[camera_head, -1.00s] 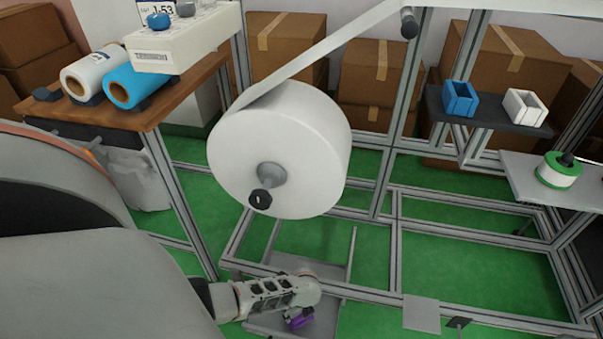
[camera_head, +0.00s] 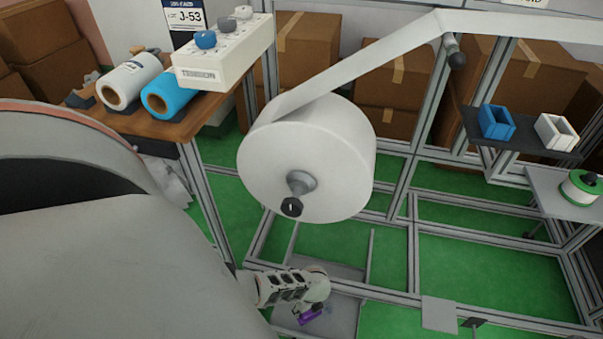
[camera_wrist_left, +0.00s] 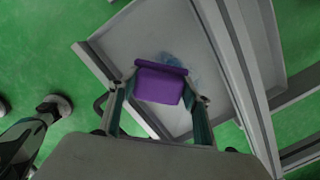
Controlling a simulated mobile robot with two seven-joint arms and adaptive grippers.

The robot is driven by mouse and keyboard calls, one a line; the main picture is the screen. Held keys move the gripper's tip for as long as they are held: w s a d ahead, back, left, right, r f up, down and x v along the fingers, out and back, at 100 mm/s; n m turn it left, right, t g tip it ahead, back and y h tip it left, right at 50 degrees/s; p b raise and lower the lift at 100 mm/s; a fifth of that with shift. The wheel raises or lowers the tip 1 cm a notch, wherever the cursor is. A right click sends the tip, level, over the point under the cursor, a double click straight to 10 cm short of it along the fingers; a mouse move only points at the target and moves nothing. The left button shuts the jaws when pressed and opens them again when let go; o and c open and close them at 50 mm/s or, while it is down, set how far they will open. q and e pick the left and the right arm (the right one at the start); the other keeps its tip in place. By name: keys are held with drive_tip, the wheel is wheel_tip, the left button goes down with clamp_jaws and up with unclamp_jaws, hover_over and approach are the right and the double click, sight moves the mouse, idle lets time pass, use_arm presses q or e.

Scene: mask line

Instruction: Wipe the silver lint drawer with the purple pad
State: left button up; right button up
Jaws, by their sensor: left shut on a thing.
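The silver lint drawer (camera_head: 343,318) is a shallow grey tray low in the frame, at the bottom of the head view. It also shows in the left wrist view (camera_wrist_left: 125,42), with a bluish-grey smudge of lint (camera_wrist_left: 176,60) on its floor. My left gripper (camera_wrist_left: 158,95) is shut on the purple pad (camera_wrist_left: 160,84), which is in front of the drawer floor and partly overlaps the smudge. The pad also shows in the head view (camera_head: 310,315) over the drawer. I cannot tell whether it touches the floor. My right gripper is not in view.
A large white roll (camera_head: 306,160) hangs above the drawer, with its web running up to the right. Metal frame bars (camera_head: 400,297) border the drawer. A wooden table (camera_head: 190,125) with rolls stands at left. Green floor (camera_head: 470,262) is open between the bars.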

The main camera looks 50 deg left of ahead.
use_arm(q)
drive_tip(key=shift+w+r+p, duration=0.15)
drive_tip(key=shift+r+p, duration=0.15)
drive_tip(key=shift+r, duration=0.3)
drive_tip(key=shift+w+r+p, duration=0.15)
drive_tip(key=shift+r+p, duration=0.1)
drive_tip(key=shift+r, duration=0.3)
drive_tip(key=shift+d+r+p, duration=0.1)
drive_tip(key=shift+r+p, duration=0.45)
drive_tip(key=shift+r, duration=0.15)
drive_tip(key=shift+s+r, duration=0.1)
drive_tip(key=shift+r, duration=0.05)
drive_tip(key=shift+s, duration=0.25)
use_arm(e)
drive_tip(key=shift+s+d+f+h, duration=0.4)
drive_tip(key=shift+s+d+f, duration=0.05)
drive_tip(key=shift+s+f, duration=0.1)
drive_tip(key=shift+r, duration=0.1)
